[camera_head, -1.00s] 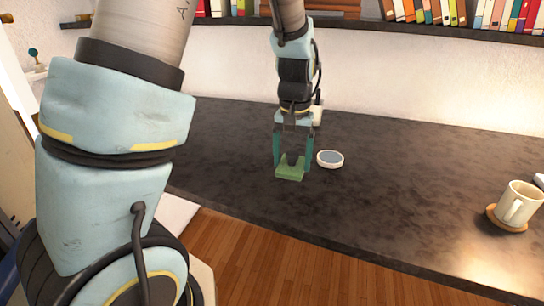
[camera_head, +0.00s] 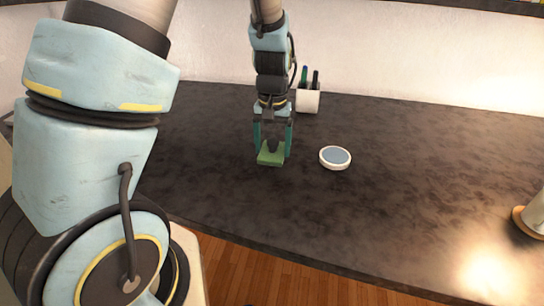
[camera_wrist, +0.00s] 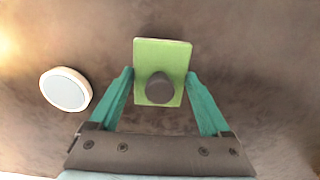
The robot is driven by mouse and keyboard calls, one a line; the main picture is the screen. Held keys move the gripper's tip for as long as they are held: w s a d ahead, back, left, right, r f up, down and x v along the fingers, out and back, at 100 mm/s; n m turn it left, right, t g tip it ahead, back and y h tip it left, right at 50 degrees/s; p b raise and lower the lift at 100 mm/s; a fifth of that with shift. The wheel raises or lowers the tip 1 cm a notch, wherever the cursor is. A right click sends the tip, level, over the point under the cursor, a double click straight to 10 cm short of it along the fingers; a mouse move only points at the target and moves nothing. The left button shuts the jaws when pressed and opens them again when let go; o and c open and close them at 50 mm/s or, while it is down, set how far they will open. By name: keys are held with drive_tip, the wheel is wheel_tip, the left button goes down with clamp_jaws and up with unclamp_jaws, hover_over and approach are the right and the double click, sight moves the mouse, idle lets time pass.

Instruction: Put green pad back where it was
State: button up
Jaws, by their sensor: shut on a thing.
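The green pad (camera_head: 270,158) is a flat green rectangle with a dark round knob on it. In the wrist view the pad (camera_wrist: 162,60) lies between the two teal fingers of my gripper (camera_wrist: 160,88), with the knob towards its near part. My gripper (camera_head: 272,145) also shows in the head view, pointing down at the dark counter, its fingers at the pad's sides. It is shut on the pad. Whether the pad touches the counter or hangs just above it, I cannot tell.
A round white disc with a grey-blue top (camera_head: 335,157) lies on the dark counter (camera_head: 400,190), right of the pad. A white holder (camera_head: 307,100) with dark upright items stands behind. A mug on a coaster (camera_head: 533,225) is at the right edge. The counter's middle right is clear.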

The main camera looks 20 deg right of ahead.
sight(273, 151)
drive_tip(key=shift+f, duration=2.15)
drive_tip(key=shift+f, duration=0.1)
drive_tip(key=shift+f, duration=0.15)
drive_tip(key=o, duration=1.3)
drive_tip(key=shift+c, duration=0.2)
wheel_tip(273, 151, up, 12)
drive_tip(key=shift+r+b, duration=0.25)
drive_tip(key=shift+b, duration=0.4)
drive_tip(key=s+a+n+t, duration=0.1)
drive_tip(key=s+a+n, duration=0.2)
drive_tip(key=a, duration=2.1)
drive_tip(key=shift+a+r+n+t, duration=0.3)
drive_tip(key=shift+a+r+n, duration=0.1)
drive_tip(key=shift+n, duration=0.5)
